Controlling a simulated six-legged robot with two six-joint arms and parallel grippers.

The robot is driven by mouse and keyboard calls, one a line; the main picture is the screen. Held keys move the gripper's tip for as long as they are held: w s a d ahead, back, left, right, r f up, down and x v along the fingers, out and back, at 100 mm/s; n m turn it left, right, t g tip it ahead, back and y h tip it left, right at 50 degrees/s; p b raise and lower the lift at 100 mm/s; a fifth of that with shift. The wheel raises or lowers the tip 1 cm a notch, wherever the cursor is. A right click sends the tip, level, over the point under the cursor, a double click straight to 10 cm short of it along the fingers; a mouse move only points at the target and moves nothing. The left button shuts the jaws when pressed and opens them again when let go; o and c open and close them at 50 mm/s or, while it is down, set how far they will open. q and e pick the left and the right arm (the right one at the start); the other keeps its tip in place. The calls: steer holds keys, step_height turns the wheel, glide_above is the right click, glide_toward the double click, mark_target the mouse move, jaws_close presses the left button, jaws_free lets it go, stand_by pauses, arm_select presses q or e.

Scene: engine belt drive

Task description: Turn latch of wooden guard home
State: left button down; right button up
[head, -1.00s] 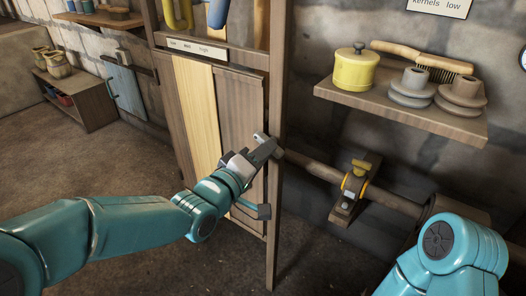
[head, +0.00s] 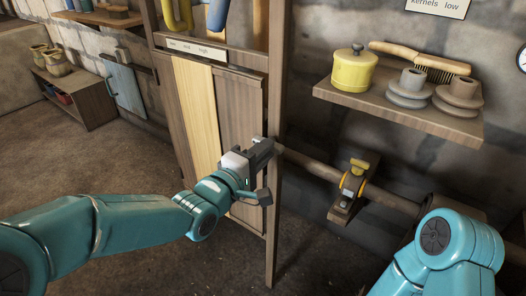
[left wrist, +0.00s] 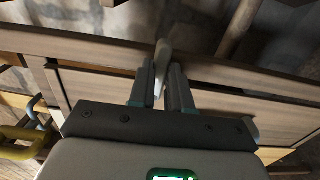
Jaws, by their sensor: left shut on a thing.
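The wooden guard (head: 204,115) is an upright panel of pale and brown slats in a timber frame, left of centre in the head view. My left gripper (head: 264,149) is at the guard's right edge, beside the frame post. In the left wrist view my left gripper's fingers (left wrist: 161,92) are close together with a small pale piece, which looks like the latch (left wrist: 163,55), between their tips. The gripper is shut on it. In the head view the gripper hides the latch, so its angle is hard to tell. My right gripper is out of view.
The floor at left is open.

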arm_select(q)
steer(key=shift+f, duration=0.1)
steer(key=c, duration=1.1)
jaws_free()
steer(key=shift+o, duration=0.2)
steer(key=p+v, duration=0.2)
steer(key=v, duration=1.4)
steer(key=shift+s, duration=0.2)
steer(key=shift+a, duration=0.2)
